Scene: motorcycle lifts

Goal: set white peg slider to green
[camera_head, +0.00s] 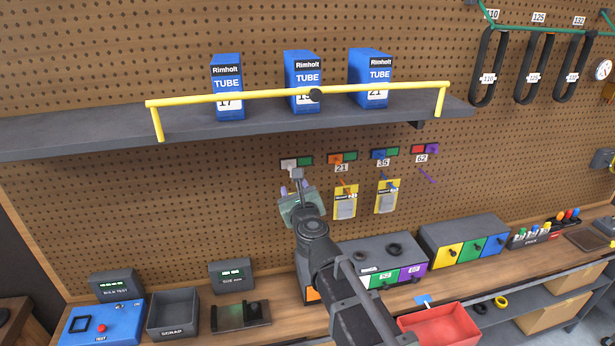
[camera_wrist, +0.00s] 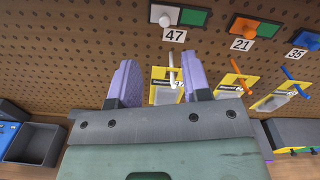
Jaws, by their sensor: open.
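The white peg's slider plate (camera_wrist: 190,17) is on the pegboard above label 47, with a white left half and a green right half. Its round white knob (camera_wrist: 165,20) sits on the white half. In the head view the green half (camera_head: 305,160) shows, and my gripper is just below the plate. A white peg (camera_wrist: 171,66) with a yellow-edged packet (camera_wrist: 160,92) hangs under the label, partly hidden by my gripper. My gripper (camera_wrist: 158,82) has its purple fingers apart, with nothing clearly held between them; it also shows in the head view (camera_head: 293,187).
To the right are the orange slider (camera_wrist: 242,27) over label 21 and the blue slider (camera_wrist: 307,40) over label 35, with packets below. A shelf (camera_head: 180,122) with a yellow rail (camera_head: 260,95) runs above. The workbench (camera_head: 280,325) with boxes lies below.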

